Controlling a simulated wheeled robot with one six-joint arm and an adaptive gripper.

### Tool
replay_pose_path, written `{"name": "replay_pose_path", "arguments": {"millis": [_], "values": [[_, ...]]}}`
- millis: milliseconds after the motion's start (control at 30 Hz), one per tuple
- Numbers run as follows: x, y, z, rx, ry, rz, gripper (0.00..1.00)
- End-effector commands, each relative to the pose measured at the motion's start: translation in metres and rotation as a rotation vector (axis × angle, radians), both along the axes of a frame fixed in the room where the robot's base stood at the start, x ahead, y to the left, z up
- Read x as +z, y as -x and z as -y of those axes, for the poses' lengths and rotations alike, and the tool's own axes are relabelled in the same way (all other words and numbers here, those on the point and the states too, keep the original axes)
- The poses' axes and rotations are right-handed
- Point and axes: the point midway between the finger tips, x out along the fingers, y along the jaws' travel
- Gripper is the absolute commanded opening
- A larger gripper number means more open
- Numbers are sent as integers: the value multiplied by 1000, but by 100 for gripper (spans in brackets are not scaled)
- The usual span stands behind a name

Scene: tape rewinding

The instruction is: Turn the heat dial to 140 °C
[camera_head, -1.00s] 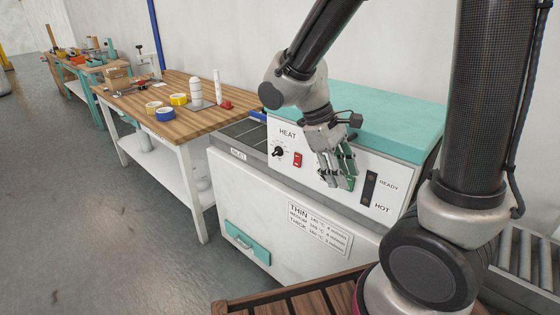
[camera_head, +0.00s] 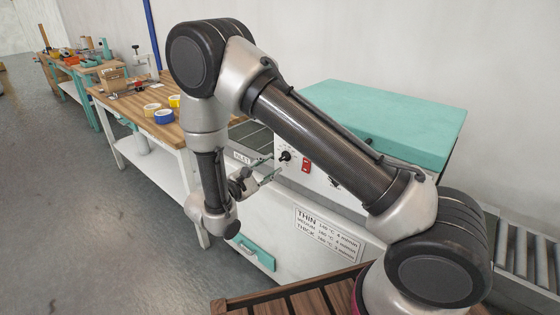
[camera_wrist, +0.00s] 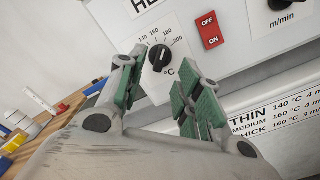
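The heat dial (camera_wrist: 159,58) is a black knob on the machine's white front panel, with a printed scale whose numbers include 140, 160 and 200 around its upper side. I cannot surely read where its pointer stands. In the head view the dial (camera_head: 285,156) shows just beyond my fingertips. My gripper (camera_head: 272,169) is open and faces the panel. In the wrist view its green-padded fingers (camera_wrist: 161,68) stand to the left and right of the dial, with a gap between them. Whether they touch the dial cannot be told.
A red OFF/ON switch (camera_wrist: 209,30) sits right of the dial, and a second black knob (camera_wrist: 277,4) marked m/min lies further right. A THIN/MEDIUM/THICK settings label (camera_head: 327,229) is below. A wooden bench (camera_head: 140,105) with tape rolls stands at left.

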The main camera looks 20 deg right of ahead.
Motion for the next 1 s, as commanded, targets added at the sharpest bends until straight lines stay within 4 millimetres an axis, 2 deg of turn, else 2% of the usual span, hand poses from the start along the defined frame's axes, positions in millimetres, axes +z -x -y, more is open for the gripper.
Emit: {"name": "replay_pose_path", "arguments": {"millis": [100, 300, 667, 867, 1000], "values": [[0, -12, 20, -6, 0, -2, 35], [0, -27, 43, -5, 0, -4, 35], [0, -32, 50, -4, 0, -5, 35], [0, -32, 50, -4, 0, -5, 2], [0, -32, 50, -4, 0, -5, 0]]}}
